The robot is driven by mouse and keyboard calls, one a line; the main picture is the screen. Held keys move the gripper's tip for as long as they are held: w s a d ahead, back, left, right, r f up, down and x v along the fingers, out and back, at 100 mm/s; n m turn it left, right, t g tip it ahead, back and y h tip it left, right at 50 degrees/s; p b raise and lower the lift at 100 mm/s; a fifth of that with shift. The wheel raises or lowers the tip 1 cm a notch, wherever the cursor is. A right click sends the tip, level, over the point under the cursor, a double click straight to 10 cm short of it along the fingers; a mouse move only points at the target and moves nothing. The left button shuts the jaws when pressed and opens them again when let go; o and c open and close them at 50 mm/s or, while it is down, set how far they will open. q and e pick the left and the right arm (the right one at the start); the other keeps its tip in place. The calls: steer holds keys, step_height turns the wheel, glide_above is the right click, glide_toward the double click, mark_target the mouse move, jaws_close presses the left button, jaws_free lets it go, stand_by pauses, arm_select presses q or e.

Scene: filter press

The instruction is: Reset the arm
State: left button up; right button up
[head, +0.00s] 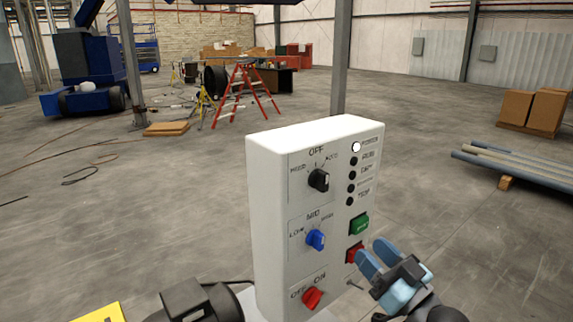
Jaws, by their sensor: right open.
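A white control box (270,215) stands upright in the middle of the head view. Its face has a black knob (318,180), a blue knob (315,239) and a red switch (312,298) on the left. On the right are several round indicators, the top one lit white (356,147), a green button (359,224) and a red button (352,251). My right gripper (368,249) is open with blue fingers. One fingertip overlaps the red button; I cannot tell if it touches. No left gripper fingers show.
Pipes (520,168) and cardboard boxes (532,110) lie to the right. A red ladder (243,92) and a blue lift (88,72) stand farther back on the left. A steel post (341,60) rises behind the box. The concrete floor between is largely clear.

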steer(key=s+f+m+g+h+p, duration=0.1)
steer(key=s+f+g+h, duration=0.15)
steer(key=f, duration=0.65)
steer(key=s+f+m+g+h+p, duration=0.1)
steer(key=s+f+h, duration=0.25)
steer(key=f, duration=0.55)
steer(key=s+f+m+g+h+p, duration=0.1)
steer(key=s+f+g, duration=0.3)
steer(key=s+f, duration=1.1)
steer(key=shift+a+f+h, duration=0.2)
steer(key=shift+f+h, duration=0.3)
steer(key=shift+f, duration=0.45)
steer(key=shift+s, duration=0.1)
